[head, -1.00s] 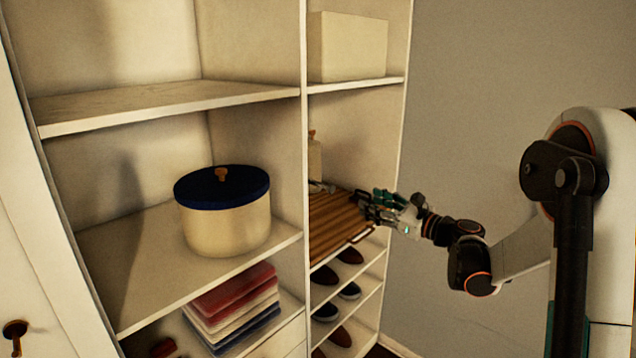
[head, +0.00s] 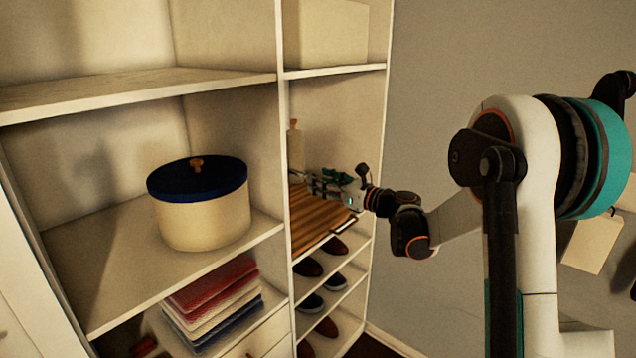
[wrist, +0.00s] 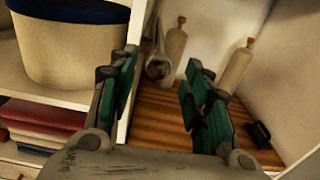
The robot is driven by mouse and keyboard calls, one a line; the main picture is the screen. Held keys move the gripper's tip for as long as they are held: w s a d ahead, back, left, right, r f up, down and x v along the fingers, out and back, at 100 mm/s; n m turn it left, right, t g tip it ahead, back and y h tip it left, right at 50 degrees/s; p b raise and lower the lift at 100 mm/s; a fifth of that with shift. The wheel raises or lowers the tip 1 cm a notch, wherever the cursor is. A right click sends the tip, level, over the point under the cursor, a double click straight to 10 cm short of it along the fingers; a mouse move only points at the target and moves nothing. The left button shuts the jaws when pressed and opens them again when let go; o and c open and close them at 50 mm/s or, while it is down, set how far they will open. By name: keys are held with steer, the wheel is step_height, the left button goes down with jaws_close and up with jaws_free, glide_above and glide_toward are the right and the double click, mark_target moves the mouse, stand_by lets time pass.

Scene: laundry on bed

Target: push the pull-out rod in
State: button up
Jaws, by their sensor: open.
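My gripper (head: 318,181) is open, reaching into the right-hand cabinet compartment above a striped wooden board (head: 306,228). In the wrist view its two teal-padded fingers (wrist: 162,68) stand well apart, with nothing held. A light grey bar with a rounded, ring-like end (wrist: 158,66) shows between and beyond the fingers, near the cabinet divider. It looks like the pull-out rod, though I cannot be sure. It appears apart from both fingers. In the head view I cannot make out the rod clearly behind my gripper.
Two pale bottles with wooden tops (wrist: 174,47) (wrist: 236,68) stand on the board. A small dark item (wrist: 258,134) lies at its right. A blue-lidded pot (head: 200,205) and folded cloths (head: 213,300) occupy the left shelves. Shoes (head: 335,282) sit below the board.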

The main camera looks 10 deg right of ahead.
mark_target(306, 174)
steer(key=shift+x, duration=1)
jaws_close()
steer(key=shift+x, duration=2.15)
steer(key=shift+c, duration=1.6)
jaws_free()
steer(key=shift+r, duration=0.1)
steer(key=o, duration=0.3)
steer(key=shift+a, duration=0.1)
